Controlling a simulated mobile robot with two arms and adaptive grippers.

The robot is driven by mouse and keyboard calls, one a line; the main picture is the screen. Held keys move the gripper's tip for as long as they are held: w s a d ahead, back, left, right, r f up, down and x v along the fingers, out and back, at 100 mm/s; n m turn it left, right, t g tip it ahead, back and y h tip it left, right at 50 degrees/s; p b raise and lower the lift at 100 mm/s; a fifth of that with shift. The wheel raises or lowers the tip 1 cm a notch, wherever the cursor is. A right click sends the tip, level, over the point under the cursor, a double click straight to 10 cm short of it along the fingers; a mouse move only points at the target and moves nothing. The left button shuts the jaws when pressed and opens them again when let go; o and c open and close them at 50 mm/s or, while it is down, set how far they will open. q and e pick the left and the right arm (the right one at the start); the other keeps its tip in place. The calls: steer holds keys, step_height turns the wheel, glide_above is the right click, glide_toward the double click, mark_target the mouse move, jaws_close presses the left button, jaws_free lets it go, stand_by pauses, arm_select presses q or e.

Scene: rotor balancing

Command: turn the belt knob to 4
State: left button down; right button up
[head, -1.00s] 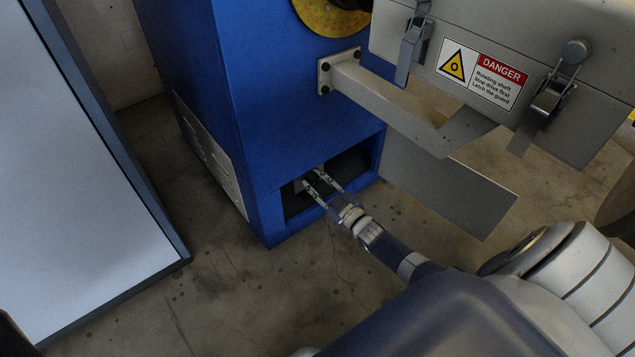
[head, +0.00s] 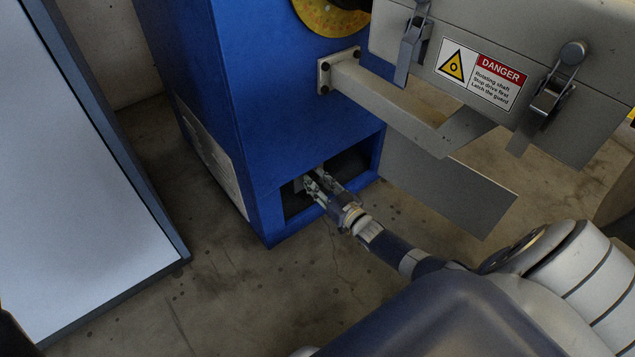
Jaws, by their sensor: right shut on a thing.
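The blue machine cabinet (head: 262,110) has a dark recess (head: 350,168) low in its front face. My right gripper (head: 313,184) reaches into this opening, its fingers closed on the belt knob (head: 299,185). Only a small grey part of the knob shows beside the fingertips. The fingers and the shade of the recess hide the rest, and I cannot read its setting or any numbers. My left gripper is not in view.
An open grey flap (head: 450,190) stands out right of the recess. Above it are a grey bracket arm (head: 385,103) and a latched guard box with a danger label (head: 482,75). A pale panel (head: 75,190) stands at left. Concrete floor between is clear.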

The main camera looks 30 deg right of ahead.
stand_by(0.3)
steer(key=o, duration=1.1)
steer(key=shift+c, duration=0.2)
steer(key=shift+s, duration=0.1)
steer(key=s+d, duration=0.1)
steer(key=s, duration=1)
steer(key=shift+s, duration=0.4)
